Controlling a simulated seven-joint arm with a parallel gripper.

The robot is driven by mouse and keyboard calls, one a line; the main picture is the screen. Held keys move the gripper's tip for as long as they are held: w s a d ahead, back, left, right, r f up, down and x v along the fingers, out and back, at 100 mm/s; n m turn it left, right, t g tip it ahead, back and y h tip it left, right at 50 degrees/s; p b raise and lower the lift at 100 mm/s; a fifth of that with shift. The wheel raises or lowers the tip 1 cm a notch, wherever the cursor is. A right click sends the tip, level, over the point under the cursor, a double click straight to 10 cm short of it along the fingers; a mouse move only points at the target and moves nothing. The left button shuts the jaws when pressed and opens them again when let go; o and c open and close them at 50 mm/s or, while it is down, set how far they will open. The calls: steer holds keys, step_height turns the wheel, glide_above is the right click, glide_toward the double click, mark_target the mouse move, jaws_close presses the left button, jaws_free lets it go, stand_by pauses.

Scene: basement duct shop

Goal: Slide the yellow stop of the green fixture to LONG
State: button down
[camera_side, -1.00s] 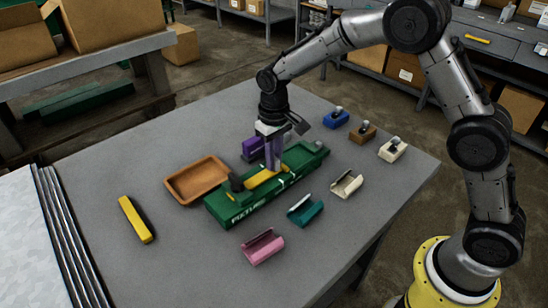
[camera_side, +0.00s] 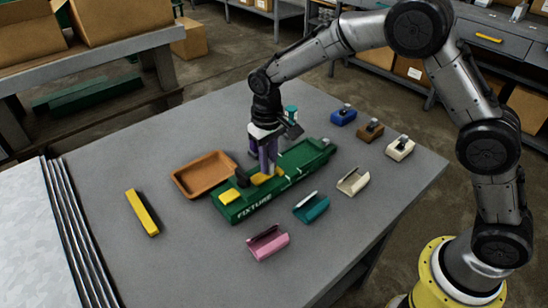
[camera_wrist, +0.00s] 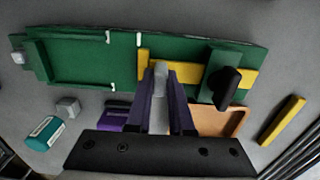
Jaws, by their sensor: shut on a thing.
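The green fixture (camera_side: 302,160) lies on the grey table, its FIXTURE lettering near the left end. Its yellow stop (camera_side: 262,179) is a strip along the top; in the wrist view the stop (camera_wrist: 190,74) runs under a green block with a black knob (camera_wrist: 227,86) and sticks out beyond it. My gripper (camera_side: 267,173) stands over the stop. In the wrist view my gripper (camera_wrist: 162,90) has its purple fingers closed around a grey upright piece at the stop's crossbar end. That crossbar sits beside a white mark on the fixture. No LONG lettering is readable.
An orange tray (camera_side: 181,184) lies close behind the fixture, with a yellow bar (camera_side: 142,212) farther left. Pink (camera_side: 268,244), teal (camera_side: 311,208) and cream (camera_side: 353,182) channel pieces lie in front. Several small knobbed blocks stand at right.

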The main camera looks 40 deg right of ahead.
steer(key=shift+a+r, duration=0.1)
steer(key=shift+a, duration=0.2)
steer(key=c, duration=1.1)
jaws_free()
steer(key=shift+c, duration=0.2)
steer(key=o, duration=0.3)
steer(key=shift+d, duration=0.1)
steer(key=shift+o, duration=0.2)
step_height(320, 180, up, 14)
